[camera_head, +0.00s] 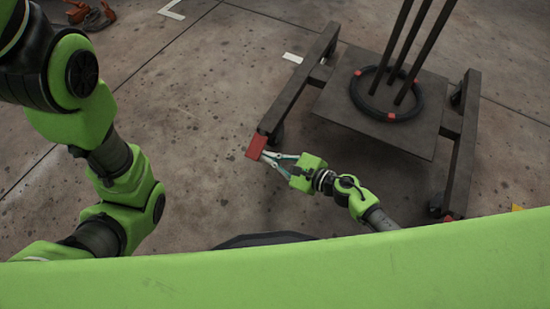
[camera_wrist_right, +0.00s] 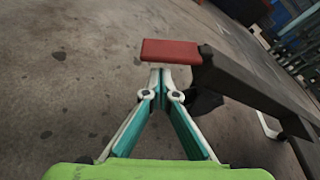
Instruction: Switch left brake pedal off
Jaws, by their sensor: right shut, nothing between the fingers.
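The left brake pedal is a red block (camera_head: 257,146) at the near end of the left dark beam of the wheeled stand. It also shows as a flat red pad (camera_wrist_right: 171,51) at the top middle of the right wrist view. My right gripper (camera_head: 265,155) is shut and empty, its fingertips right at the pedal's edge. In the right wrist view the closed fingertips (camera_wrist_right: 161,73) appear just below the pad; I cannot tell whether they touch it. My left arm comes in at the left of the head view, but its gripper is not in view.
The wheeled stand has a dark platform (camera_head: 347,120) with upright poles and a black ring (camera_head: 385,105). A second red pedal (camera_head: 448,217) is at the right beam's near end. Bare concrete floor (camera_head: 200,120) lies left of the stand. Orange gear (camera_head: 92,14) is far left.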

